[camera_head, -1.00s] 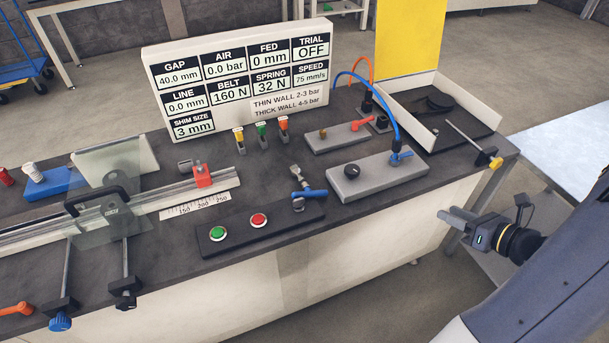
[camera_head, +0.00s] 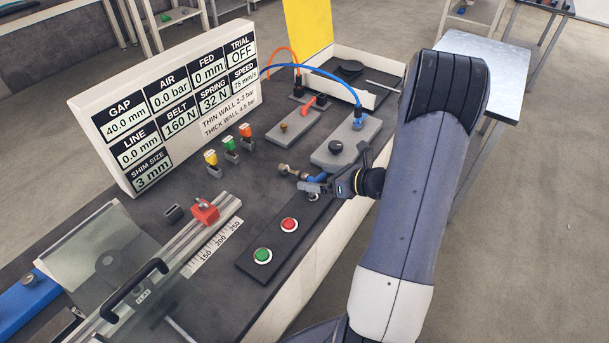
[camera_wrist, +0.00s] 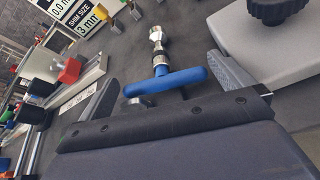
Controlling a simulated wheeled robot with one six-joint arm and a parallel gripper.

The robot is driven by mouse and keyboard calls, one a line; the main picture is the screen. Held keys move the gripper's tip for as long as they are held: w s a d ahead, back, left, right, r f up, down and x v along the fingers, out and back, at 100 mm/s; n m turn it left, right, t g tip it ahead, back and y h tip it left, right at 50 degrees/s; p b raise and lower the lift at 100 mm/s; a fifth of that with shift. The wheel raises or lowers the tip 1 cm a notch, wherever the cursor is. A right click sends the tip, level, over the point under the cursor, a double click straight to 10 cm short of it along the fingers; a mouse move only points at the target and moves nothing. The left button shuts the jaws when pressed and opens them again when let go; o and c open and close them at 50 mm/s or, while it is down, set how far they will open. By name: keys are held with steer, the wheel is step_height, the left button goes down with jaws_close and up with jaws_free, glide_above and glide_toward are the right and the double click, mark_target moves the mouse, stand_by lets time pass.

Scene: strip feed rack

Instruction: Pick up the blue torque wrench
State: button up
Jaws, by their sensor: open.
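The blue torque wrench (camera_wrist: 167,82) has a blue T-shaped handle and a short metal shaft. It lies on the dark bench top between the button panel and the grey valve block. In the wrist view its handle lies across the space between the fingers of my gripper (camera_wrist: 164,80), with the metal end pointing away. The jaws are open, one finger beyond each end of the handle. In the head view my gripper (camera_head: 312,188) is over the wrench (camera_head: 318,178) and partly hides it. I cannot tell whether the fingers touch it.
The button panel (camera_head: 256,275) with green and red buttons is close to the gripper. The grey block (camera_head: 335,152) with a black knob stands on the other side. The red-stopped rail (camera_head: 205,211) and display board (camera_head: 160,110) are further left.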

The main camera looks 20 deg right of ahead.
mark_target(299, 174)
steer(key=shift+x, duration=1.25)
steer(key=shift+c, duration=0.4)
steer(key=shift+r, duration=0.1)
steer(key=c, duration=0.9)
